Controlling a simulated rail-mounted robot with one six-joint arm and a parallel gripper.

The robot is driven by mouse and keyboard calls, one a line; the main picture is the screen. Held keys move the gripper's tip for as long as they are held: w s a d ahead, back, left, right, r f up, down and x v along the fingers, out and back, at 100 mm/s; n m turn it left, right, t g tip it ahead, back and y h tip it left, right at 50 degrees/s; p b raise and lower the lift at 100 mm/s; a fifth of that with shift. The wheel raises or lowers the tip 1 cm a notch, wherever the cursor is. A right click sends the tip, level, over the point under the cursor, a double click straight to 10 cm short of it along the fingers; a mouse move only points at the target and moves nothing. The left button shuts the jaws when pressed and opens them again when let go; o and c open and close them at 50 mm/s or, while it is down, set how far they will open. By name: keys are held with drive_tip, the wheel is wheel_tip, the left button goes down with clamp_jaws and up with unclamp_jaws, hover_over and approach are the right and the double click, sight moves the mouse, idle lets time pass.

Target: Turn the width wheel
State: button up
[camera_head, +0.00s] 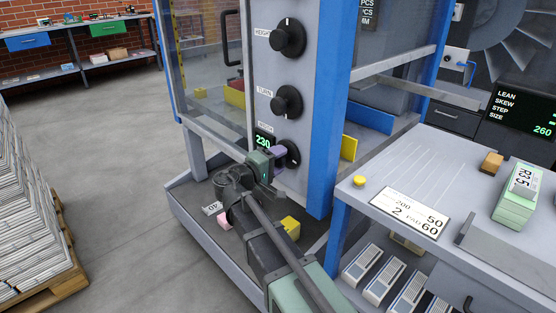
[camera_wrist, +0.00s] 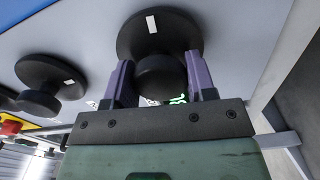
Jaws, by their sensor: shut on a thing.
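The width wheel (camera_head: 292,154) is the lowest of three black knobs on the grey panel. In the wrist view it is a black disc (camera_wrist: 138,36) with a white mark near its top and a round hub (camera_wrist: 160,78). My gripper (camera_head: 276,158) is at this wheel, and its purple fingers (camera_wrist: 160,84) stand on both sides of the hub, shut on it. A green display (camera_head: 264,141) beside the wheel reads 230. The label above that display is partly hidden.
The turn knob (camera_head: 287,102) and height knob (camera_head: 289,38) sit above on the same panel. A blue post (camera_head: 332,110) stands just to the right. A bench (camera_head: 410,160) holds a card and a green block. Newspapers (camera_head: 30,200) are stacked at left; the floor (camera_head: 110,140) between is clear.

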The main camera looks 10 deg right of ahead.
drive_tip(key=n, duration=0.5)
drive_tip(key=shift+n, duration=0.3)
drive_tip(key=n, duration=0.9)
drive_tip(key=shift+n, duration=2.3)
drive_tip(key=o, duration=0.9)
drive_tip(key=v, duration=1.1)
